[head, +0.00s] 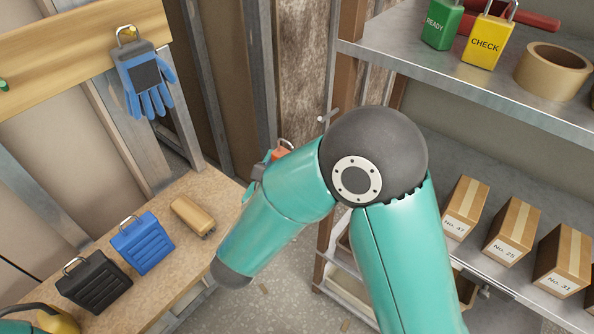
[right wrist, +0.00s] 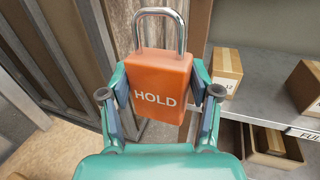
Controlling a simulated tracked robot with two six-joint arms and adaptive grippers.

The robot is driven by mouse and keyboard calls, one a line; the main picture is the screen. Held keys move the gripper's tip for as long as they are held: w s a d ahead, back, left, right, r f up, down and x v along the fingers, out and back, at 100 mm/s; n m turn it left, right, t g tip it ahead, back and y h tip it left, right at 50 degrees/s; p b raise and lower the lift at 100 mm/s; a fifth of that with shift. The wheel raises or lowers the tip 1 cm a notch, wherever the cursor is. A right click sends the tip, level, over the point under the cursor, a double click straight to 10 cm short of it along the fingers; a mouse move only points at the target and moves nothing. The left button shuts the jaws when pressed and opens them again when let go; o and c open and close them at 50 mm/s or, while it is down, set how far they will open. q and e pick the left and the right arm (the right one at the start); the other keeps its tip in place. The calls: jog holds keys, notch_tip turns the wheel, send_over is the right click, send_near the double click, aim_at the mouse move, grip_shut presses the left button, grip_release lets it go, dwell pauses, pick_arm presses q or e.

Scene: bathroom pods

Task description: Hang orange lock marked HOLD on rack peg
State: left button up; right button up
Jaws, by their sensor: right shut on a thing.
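The orange lock (right wrist: 160,84) marked HOLD is upright in the right wrist view, its silver shackle pointing up. My right gripper (right wrist: 161,100) is shut on the lock body, one finger on each side. In the head view only a bit of the orange lock (head: 281,151) shows behind my right arm, which hides most of the gripper. The wooden rack board (head: 75,50) is at the upper left, apart from the lock. A blue glove (head: 146,80) hangs by a loop from a peg (head: 128,32) on it. Another peg (head: 3,86) shows at the left edge.
Metal shelves (head: 480,85) at right hold a green READY lock (head: 441,24), a yellow CHECK lock (head: 487,42), tape (head: 553,71) and boxes (head: 511,237).

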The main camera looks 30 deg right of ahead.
jog(key=shift+s+d+r+b, duration=0.4)
jog(key=shift+d+r+b, duration=0.1)
jog(key=shift+r+b, duration=0.25)
jog(key=shift+s+d+r, duration=0.1)
jog(key=shift+d+r, duration=0.15)
jog(key=shift+r, duration=0.2)
pick_arm(q)
notch_tip(320, 180, down, 3)
jog(key=shift+f+b, duration=0.1)
jog(key=shift+b, duration=0.2)
pick_arm(e)
jog(key=w+d+f, duration=0.1)
jog(key=w+d, duration=0.3)
jog(key=d, duration=0.6)
jog(key=shift+f, duration=0.35)
jog(key=shift+w, duration=0.1)
